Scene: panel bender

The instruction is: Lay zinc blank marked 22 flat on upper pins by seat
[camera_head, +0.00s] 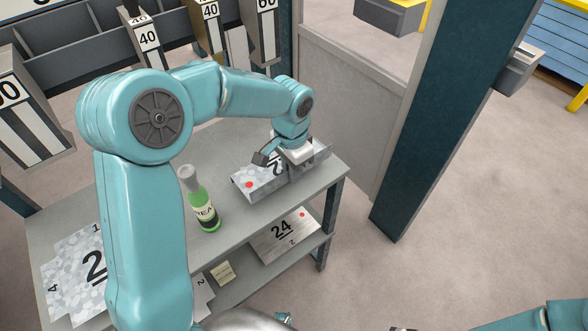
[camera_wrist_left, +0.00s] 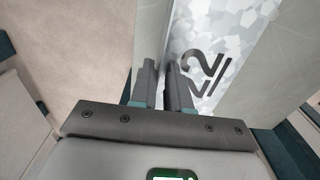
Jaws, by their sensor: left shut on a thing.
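The zinc blank marked 22 (camera_head: 262,178) has a spangled grey face, a red dot and raised edges. It is at the right end of the grey table's top, partly hidden by my left gripper (camera_head: 279,158). In the left wrist view, the 22 on the blank (camera_wrist_left: 220,60) is seen close up. There my left gripper (camera_wrist_left: 164,82) is shut on the blank's edge. Whether the blank touches the table top cannot be told. No upper pins or seat can be made out. Of my right arm, only a part shows at the lower right; its gripper is barely visible at the bottom edge.
A green bottle (camera_head: 203,205) stands on the table top (camera_head: 240,220), left of the blank. Another spangled sheet (camera_head: 65,260) lies at the table's left, partly behind my arm. A plate marked 24 (camera_head: 285,235) lies on the lower shelf. A dark teal post (camera_head: 440,110) stands at the right.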

